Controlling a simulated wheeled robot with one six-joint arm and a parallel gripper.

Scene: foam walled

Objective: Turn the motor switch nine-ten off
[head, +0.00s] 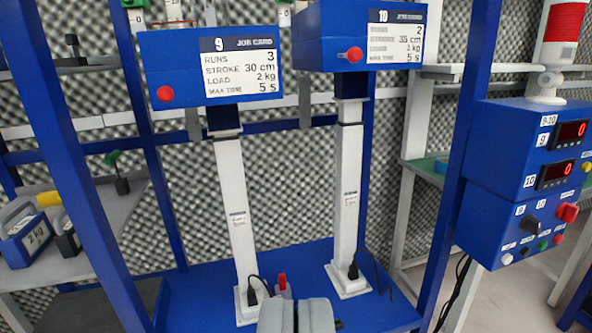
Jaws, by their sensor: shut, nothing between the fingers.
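A blue control box (515,165) labelled 9-10 stands at the right on a blue post. It has two red-digit displays, each reading 0. Below them are a black rotary knob (530,225) and a red switch (567,212). Its small labels are too small to read, so I cannot tell which control is the motor switch or its setting. Small white, black, green and red buttons sit below. My gripper (297,314) is at the bottom middle, shut and empty, well left of the box and apart from it.
Two white columns carry blue heads with job cards 9 (239,66) and 10 (396,35). A blue base (195,290) lies below them, with a small red-topped part (282,283) just beyond my gripper. Blue posts flank the bay. A left shelf (75,240) holds a 2 kg weight (30,238).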

